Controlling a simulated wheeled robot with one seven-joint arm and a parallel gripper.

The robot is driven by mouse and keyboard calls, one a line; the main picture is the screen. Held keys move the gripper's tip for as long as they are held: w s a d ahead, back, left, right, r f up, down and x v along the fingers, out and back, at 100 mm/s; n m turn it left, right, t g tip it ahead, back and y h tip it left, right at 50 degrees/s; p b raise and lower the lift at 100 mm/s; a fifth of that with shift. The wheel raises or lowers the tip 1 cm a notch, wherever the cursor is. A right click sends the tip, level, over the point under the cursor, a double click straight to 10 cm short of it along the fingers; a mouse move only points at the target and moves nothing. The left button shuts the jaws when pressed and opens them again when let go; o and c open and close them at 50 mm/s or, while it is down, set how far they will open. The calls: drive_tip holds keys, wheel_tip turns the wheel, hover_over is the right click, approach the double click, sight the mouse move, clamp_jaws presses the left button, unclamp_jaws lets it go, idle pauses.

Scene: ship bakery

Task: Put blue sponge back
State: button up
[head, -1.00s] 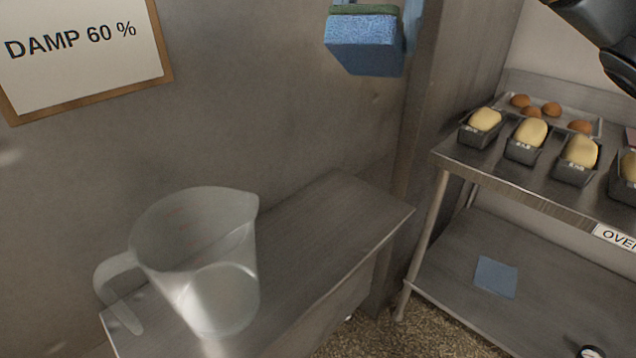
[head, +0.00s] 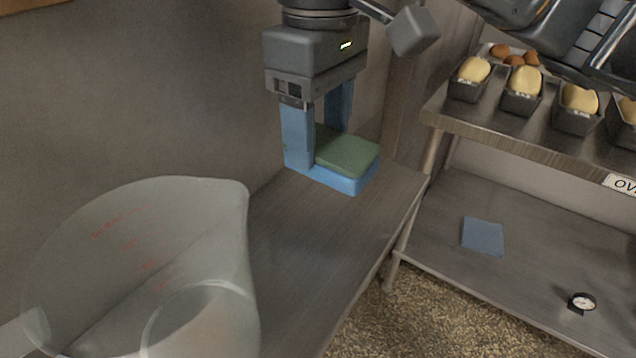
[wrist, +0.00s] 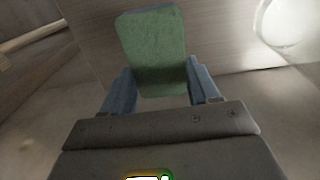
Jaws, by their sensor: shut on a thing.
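The blue sponge (head: 350,153), with a green scouring layer on top, lies level at the far end of a narrow steel worktop (head: 310,232). Its underside is at the worktop's surface; I cannot tell whether it rests there or hovers just above. My gripper (head: 322,143) points down from above, its two blue fingers shut on the sponge from opposite sides. The far finger is partly hidden. In the wrist view the sponge's green face (wrist: 155,45) shows between and beyond the fingers.
A large clear measuring jug (head: 150,265) stands on the worktop's near end. The worktop between jug and sponge is clear, with a wall along its left. At right, a steel table holds loaf tins (head: 522,90); its lower shelf has a blue cloth (head: 483,236) and a dial (head: 582,302).

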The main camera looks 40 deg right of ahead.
sight(320, 139)
drive_tip(key=shift+f+b, duration=0.35)
drive_tip(key=shift+f, duration=2.95)
drive_tip(key=o, duration=0.9)
wheel_tip(320, 139, up, 12)
drive_tip(key=shift+p, duration=0.8)
